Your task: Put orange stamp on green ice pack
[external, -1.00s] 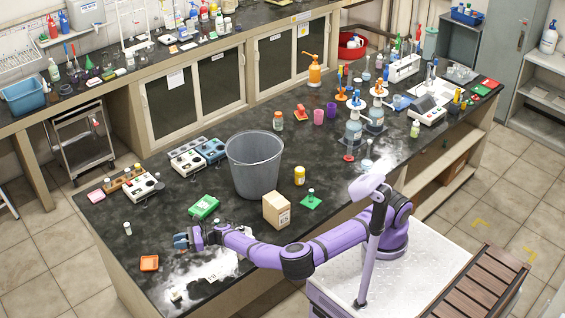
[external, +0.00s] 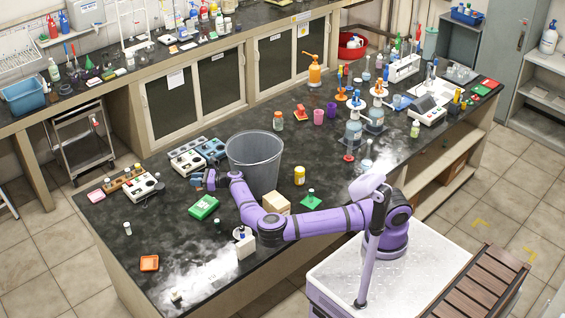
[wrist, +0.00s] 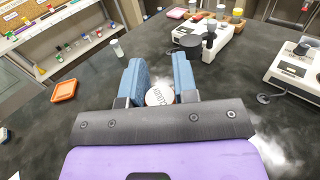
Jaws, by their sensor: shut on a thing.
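The green ice pack (external: 204,207) is a flat green slab on the black bench in the external view, left of the grey bin. A small orange thing with a knob (external: 301,112) stands beyond the bin and may be the orange stamp; it is too small to be sure. My gripper (external: 201,181) is over the bench just behind the ice pack. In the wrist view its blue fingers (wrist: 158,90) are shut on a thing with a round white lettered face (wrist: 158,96). The rest of that held thing is hidden, so I cannot tell what it is.
The grey bin (external: 254,165) stands close right of my gripper. A cardboard box (external: 276,203) is partly behind my arm. A green stamp-like thing (external: 311,200) stands nearby. Instruments (external: 142,188) line the far left; an orange tray (external: 149,263) lies front left. White vapour spreads over the front edge.

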